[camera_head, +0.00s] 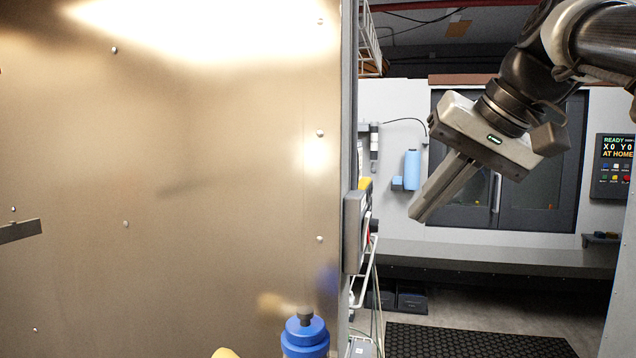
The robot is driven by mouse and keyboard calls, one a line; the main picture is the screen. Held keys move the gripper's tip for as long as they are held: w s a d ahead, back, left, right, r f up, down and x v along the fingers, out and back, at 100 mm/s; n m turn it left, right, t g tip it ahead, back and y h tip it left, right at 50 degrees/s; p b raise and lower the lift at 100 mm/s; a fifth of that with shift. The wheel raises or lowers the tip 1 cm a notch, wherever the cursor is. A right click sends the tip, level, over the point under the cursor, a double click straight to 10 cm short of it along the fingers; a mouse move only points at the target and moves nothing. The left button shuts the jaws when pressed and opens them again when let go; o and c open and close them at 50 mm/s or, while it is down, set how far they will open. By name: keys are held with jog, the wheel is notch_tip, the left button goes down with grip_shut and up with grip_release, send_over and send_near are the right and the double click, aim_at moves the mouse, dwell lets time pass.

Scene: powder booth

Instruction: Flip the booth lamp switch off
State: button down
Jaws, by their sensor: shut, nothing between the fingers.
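A grey box (353,232) is mounted on the right edge of the large metal panel, seen from its side. It has a yellow part on top, a bit of red, and a dark knob (374,226) sticking out to the right. It may carry the booth lamp switch, but its front face is turned away and I cannot tell the switch's position. My gripper (418,214) is shut and empty. Its fingers point down and left, and in the picture their tips are a little right of the box, apart from it.
The metal panel (200,150) fills the left half. A blue bottle-like object (305,336) stands at its foot. Behind are a machine with dark doors (540,190), a control screen (615,147), a light-blue bottle (412,170) and a black floor mat (480,342). Cables hang below the box.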

aim_at(366, 231)
jog(key=w+a+f, duration=0.2)
jog(key=w+a, duration=0.1)
jog(key=a, duration=0.2)
jog(key=shift+p, duration=0.3)
jog(key=shift+d, duration=0.1)
jog(key=shift+a+r, duration=0.15)
jog(key=shift+a, duration=0.2)
jog(key=shift+r+p, duration=0.8)
jog(key=shift+p, duration=0.1)
